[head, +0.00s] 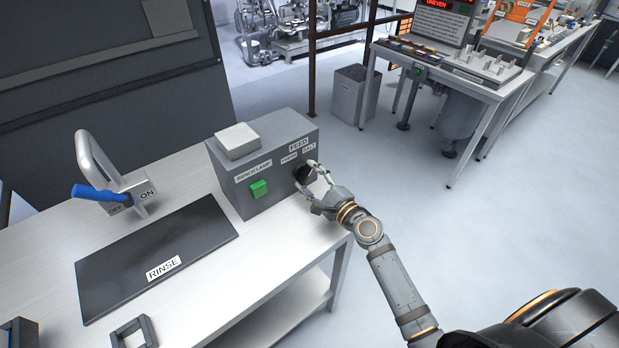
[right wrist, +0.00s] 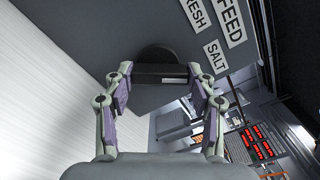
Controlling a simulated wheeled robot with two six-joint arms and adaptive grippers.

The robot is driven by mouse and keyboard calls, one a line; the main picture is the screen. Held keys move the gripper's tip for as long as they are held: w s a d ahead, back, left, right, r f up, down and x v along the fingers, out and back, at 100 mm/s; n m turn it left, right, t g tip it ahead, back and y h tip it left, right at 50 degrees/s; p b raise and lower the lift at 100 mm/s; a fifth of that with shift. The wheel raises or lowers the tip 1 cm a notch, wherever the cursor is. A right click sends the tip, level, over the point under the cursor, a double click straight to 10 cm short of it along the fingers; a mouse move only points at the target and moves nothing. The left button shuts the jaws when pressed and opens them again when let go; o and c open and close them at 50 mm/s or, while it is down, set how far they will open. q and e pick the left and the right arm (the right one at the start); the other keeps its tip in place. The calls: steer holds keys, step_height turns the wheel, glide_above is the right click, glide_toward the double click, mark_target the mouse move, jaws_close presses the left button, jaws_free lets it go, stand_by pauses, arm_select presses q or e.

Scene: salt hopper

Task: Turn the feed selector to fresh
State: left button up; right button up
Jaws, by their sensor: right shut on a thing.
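The feed selector (head: 301,175) is a dark knob on the front of a grey control box (head: 290,135), under the labels FEED, FRESH and SALT. In the right wrist view the selector (right wrist: 160,73) shows as a dark round knob with a bar and a pale mark on the bar's right part, towards the SALT label (right wrist: 215,56). My right gripper (head: 312,180) is at the knob, with its fingers on either side of the bar; it is shut on the selector. It also shows in the right wrist view (right wrist: 160,88). My left gripper is not in view.
A green BENCH LAMP switch (head: 258,188) sits left of the selector on the same box. A blue-handled tap (head: 98,192) and a dark RINSE panel (head: 150,262) are on the white bench (head: 235,285). Open floor lies to the right.

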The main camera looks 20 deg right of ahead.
steer(key=shift+n, duration=0.3)
steer(key=n+b, duration=0.2)
steer(key=shift+f+n, duration=0.15)
steer(key=shift+n, duration=0.25)
steer(key=n+b, duration=0.2)
steer(key=n, duration=0.1)
steer(key=shift+a+n, duration=0.1)
steer(key=shift+n, duration=0.2)
steer(key=n+b, duration=0.3)
steer(key=n, duration=0.1)
steer(key=shift+s+n, duration=0.1)
steer(key=shift+n, duration=0.3)
steer(key=shift+a+n+b, duration=0.1)
steer(key=shift+n+b, duration=0.5)
steer(key=shift+n, duration=0.6)
steer(key=o, duration=1.2)
steer(key=shift+c, duration=0.2)
